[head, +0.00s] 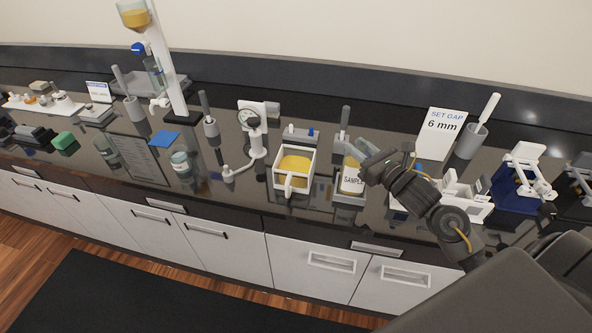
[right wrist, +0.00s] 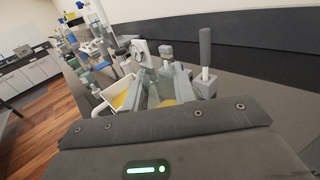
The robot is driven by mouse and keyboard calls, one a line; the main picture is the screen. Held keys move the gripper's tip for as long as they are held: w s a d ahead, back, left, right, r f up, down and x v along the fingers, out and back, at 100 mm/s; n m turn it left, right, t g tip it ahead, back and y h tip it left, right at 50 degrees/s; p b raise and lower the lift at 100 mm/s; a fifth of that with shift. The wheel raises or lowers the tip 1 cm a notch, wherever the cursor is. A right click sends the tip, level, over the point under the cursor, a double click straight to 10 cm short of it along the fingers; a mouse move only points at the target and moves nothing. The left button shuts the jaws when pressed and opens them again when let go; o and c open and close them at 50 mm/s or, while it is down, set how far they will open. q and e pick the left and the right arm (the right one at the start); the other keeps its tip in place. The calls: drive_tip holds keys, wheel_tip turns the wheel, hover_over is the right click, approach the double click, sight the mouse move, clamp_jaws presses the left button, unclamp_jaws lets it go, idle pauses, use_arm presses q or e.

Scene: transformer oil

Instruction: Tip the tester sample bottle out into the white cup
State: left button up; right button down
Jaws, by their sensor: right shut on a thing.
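The sample bottle (head: 352,179) is clear, holds yellow oil and carries a SAMPLE label. It looks about upright, at a grey base (head: 349,199) near the counter's front; I cannot tell whether it touches that base. My right gripper (head: 366,166) is shut on the bottle near its top, from the right. In the right wrist view the bottle (right wrist: 168,93) shows between the fingers, partly hidden by the gripper body. A square white cup (head: 279,182) with a front handle stands just left of the bottle, with yellow oil in it. It also shows in the right wrist view (right wrist: 101,104). My left gripper is not in view.
A "SET GAP 6 mm" sign (head: 442,131) and a grey holder (head: 471,142) stand right of the gripper. A small jar (head: 181,164) is farther left.

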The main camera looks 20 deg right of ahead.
drive_tip(key=shift+r+p, duration=0.85)
drive_tip(key=shift+r, duration=0.95)
drive_tip(key=c, duration=1.8)
unclamp_jaws()
drive_tip(key=shift+c, duration=0.2)
clamp_jaws()
drive_tip(key=shift+s+f, duration=0.1)
